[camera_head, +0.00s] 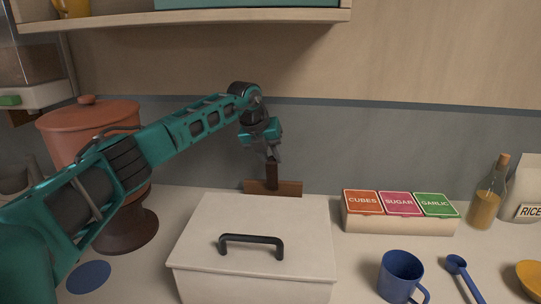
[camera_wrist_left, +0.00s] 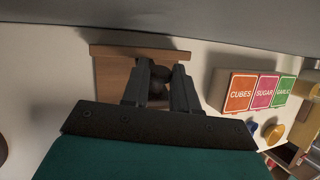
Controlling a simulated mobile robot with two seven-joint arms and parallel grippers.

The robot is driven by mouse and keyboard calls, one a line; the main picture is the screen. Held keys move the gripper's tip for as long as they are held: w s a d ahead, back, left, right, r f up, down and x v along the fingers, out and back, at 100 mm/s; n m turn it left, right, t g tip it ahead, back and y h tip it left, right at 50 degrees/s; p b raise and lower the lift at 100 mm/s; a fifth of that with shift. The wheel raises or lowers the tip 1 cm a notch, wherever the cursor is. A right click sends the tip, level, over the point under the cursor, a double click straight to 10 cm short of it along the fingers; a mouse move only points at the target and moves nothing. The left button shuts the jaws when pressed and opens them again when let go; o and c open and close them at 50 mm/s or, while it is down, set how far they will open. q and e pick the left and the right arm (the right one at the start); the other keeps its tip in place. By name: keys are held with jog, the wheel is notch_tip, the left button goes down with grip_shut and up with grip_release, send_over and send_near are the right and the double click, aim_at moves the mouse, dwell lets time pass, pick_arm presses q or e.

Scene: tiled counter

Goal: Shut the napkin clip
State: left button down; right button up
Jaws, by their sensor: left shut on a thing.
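The brown wooden thing at the back of the counter, which I take for the napkin clip (camera_head: 290,188), has a low, wide body and a dark upright piece (camera_head: 271,174). It stands behind the white lidded box. My left gripper (camera_head: 272,158) reaches down from above and is shut on the dark piece. In the left wrist view, the fingers (camera_wrist_left: 160,82) close around a dark rounded part, with the clip's wooden body (camera_wrist_left: 108,75) beside and beyond them. The fingers hide part of the clip, and I cannot tell how far it is open. My right gripper is not in view.
The white box (camera_head: 215,262) with a black handle stands in front of the clip. A labelled canister set (camera_head: 400,226) is to the right, with a bottle (camera_head: 487,200), blue mug (camera_head: 401,275) and blue spoon (camera_head: 463,275). A terracotta pot (camera_head: 75,130) stands left. A shelf (camera_head: 200,18) hangs above.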

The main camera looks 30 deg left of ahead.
aim_at(269, 166)
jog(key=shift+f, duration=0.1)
pick_arm(q)
jog(key=shift+s+d+f+t+y+b, duration=0.25)
jog(key=shift+s+t+b, duration=0.35)
jog(key=shift+b, duration=0.6)
jog(key=t+b, duration=0.1)
jog(key=b, duration=0.1)
jog(key=s+f+y+b, duration=0.1)
jog(key=b, duration=0.1)
jog(key=shift+s+d+t+b, duration=0.3)
jog(key=shift+d+t+b, duration=0.05)
jog(key=shift+d+t, duration=0.05)
jog(key=shift+s+d+b, duration=0.1)
jog(key=shift+s+b, duration=0.1)
jog(key=shift+b, duration=0.4)
jog(key=shift+s+d+f+m+t+b, duration=0.25)
jog(key=shift+t+b, duration=0.35)
jog(key=shift+b, duration=0.65)
jog(key=shift+s+t+y+b, duration=0.25)
jog(key=shift+s+t+b, duration=0.05)
jog(key=shift+b, duration=0.65)
jog(key=shift+s+d+b, duration=0.1)
jog(key=shift+b, duration=0.3)
jog(key=shift+r, duration=0.15)
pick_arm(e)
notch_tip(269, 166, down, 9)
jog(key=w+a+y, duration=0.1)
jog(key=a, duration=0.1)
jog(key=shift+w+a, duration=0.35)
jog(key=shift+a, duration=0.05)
